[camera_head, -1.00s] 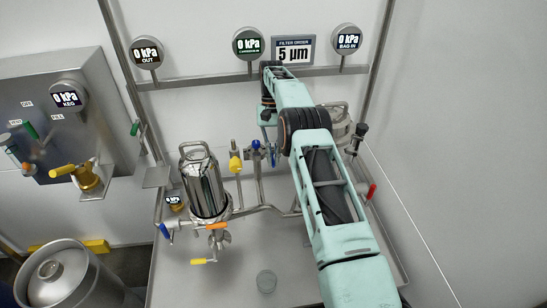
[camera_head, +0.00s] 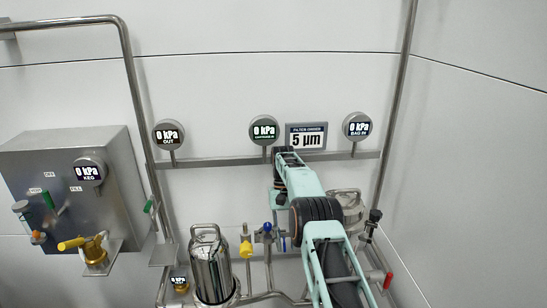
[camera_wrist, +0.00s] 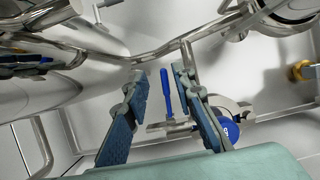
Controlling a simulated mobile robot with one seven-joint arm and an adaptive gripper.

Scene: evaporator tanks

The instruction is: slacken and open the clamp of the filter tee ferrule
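My gripper (camera_wrist: 157,76) is open in the wrist view, its two blue-padded fingers apart with nothing held between them. A blue lever handle (camera_wrist: 166,92) on a steel fitting shows in the gap, beyond the fingers. A steel clamp-like ring (camera_wrist: 235,107) and a round blue knob (camera_wrist: 228,129) are beside the right finger, partly covered by it. I cannot tell whether this ring is the filter tee ferrule's clamp, or whether it is tight or slack. In the head view my arm hides the gripper; a blue valve (camera_head: 266,230) stands just left of the arm.
A steel filter housing (camera_head: 211,268) and a yellow valve (camera_head: 246,249) stand left of my arm. A second steel vessel (camera_head: 347,205) is partly behind it. Steel pipes (camera_wrist: 150,57) cross close beyond the fingers. A gauge rail (camera_head: 220,161) runs along the wall.

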